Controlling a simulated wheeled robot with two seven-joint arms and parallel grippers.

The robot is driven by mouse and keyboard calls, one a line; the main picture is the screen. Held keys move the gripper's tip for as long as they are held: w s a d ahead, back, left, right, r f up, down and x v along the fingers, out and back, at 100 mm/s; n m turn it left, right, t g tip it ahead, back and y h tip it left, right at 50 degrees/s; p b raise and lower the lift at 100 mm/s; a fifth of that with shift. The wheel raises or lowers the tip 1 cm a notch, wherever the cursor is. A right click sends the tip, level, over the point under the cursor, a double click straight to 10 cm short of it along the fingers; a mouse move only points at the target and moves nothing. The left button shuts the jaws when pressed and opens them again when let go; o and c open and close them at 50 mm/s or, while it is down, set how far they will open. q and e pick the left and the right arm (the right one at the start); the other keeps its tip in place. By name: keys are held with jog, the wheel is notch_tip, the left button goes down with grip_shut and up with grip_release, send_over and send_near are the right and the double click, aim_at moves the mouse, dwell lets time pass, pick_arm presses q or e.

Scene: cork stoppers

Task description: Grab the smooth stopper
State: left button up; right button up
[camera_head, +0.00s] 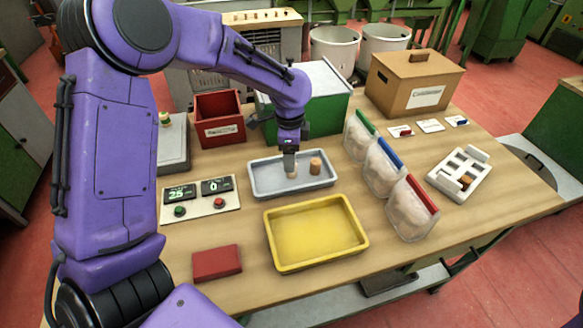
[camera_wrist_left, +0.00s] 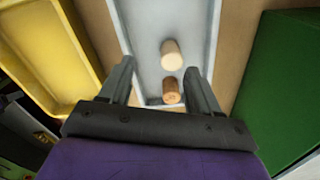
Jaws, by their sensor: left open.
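Two cork stoppers stand in the grey tray (camera_head: 262,187). The pale, even-looking stopper (camera_head: 291,174) is on the left, under my left gripper (camera_head: 290,160). The darker brown stopper (camera_head: 315,166) stands to its right. In the left wrist view, the pale stopper (camera_wrist_left: 171,54) shows between and just beyond the open fingertips of my left gripper (camera_wrist_left: 160,66). The brown stopper (camera_wrist_left: 171,91) shows closer to the palm side, with marks on its top. Surface texture is hard to tell at this size. My left gripper is open and empty. My right gripper is out of view.
A yellow tray (camera_head: 272,236) lies in front of the grey tray. Clear bags with coloured tops (camera_head: 405,212) stand to the right. A red bin (camera_head: 219,119), green box (camera_head: 333,112) and cardboard box (camera_head: 413,82) stand behind. A button panel (camera_head: 199,199) is on the left.

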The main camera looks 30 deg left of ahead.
pick_arm(q)
jog(key=f, duration=0.2)
jog(key=w+f, duration=0.1)
jog(key=f, duration=0.1)
jog(key=w+f+p, duration=0.1)
jog(key=f, duration=0.1)
jog(key=shift+w+a+f, duration=0.1)
jog(key=shift+w+a, duration=0.15)
jog(key=shift+a, duration=0.1)
jog(key=shift+s+r, duration=0.25)
jog(key=shift+s, duration=0.15)
jog(key=shift+s+r, duration=0.1)
jog(key=shift+s, duration=0.05)
jog(key=c, duration=1.1)
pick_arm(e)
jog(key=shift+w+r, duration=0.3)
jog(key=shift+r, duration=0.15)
